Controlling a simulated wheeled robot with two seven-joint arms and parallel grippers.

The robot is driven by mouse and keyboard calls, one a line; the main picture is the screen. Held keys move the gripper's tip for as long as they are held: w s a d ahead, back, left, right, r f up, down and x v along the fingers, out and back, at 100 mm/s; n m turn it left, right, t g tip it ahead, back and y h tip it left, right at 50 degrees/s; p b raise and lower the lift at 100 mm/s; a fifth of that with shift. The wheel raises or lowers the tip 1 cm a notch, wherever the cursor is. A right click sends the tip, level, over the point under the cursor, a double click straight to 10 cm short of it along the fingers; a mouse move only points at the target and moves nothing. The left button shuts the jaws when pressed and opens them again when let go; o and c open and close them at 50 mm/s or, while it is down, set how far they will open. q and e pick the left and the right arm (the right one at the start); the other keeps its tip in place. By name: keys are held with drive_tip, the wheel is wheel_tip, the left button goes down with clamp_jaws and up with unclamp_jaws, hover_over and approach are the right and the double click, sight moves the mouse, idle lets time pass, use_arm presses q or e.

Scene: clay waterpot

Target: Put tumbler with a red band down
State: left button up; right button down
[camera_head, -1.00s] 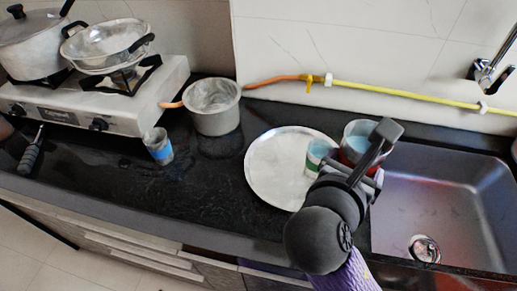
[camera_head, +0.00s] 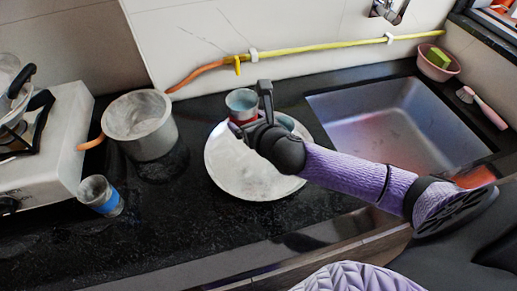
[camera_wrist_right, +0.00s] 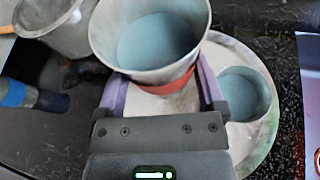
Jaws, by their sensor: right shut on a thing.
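The tumbler with a red band (camera_head: 242,100) is in my right gripper (camera_head: 252,112), at the back of the round metal plate. In the right wrist view, the gripper (camera_wrist_right: 158,88) has a finger on each side of the tumbler (camera_wrist_right: 150,62), near its red band. The tumbler looks roughly upright, with a blue-grey inside. Its base is hidden, so I cannot tell whether it touches the plate (camera_head: 245,185). A second tumbler (camera_wrist_right: 245,95) stands on the plate to the right; my gripper mostly hides it in the head view. My left gripper is not in view.
A tumbler with a blue band (camera_head: 101,197) and a grey pot (camera_head: 140,128) stand left of the plate. The stove (camera_head: 68,135) is at far left. The sink (camera_head: 400,130) lies to the right. The counter front-left of the plate is clear.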

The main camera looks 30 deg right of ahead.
drive_tip(key=f+b, duration=0.1)
drive_tip(key=f, duration=0.1)
drive_tip(key=f+b, duration=0.1)
drive_tip(key=f, duration=0.1)
drive_tip(key=a+f+b, duration=0.1)
drive_tip(key=f, duration=0.2)
drive_tip(key=shift+w+a, duration=0.1)
wheel_tip(320, 180, down, 3)
drive_tip(key=shift+w+b, duration=0.15)
drive_tip(key=shift+b, duration=0.9)
drive_tip(key=shift+r, duration=0.15)
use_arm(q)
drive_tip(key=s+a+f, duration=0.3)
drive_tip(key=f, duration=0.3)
use_arm(e)
unclamp_jaws()
drive_tip(key=shift+r, duration=0.15)
drive_tip(key=p+v, duration=0.4)
drive_tip(key=v, duration=0.7)
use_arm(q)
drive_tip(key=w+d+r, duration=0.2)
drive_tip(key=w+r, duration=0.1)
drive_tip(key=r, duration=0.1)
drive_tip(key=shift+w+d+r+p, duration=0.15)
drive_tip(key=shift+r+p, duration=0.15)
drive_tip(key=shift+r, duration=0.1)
use_arm(e)
drive_tip(key=shift+s+r, duration=0.2)
drive_tip(key=shift+s, duration=0.3)
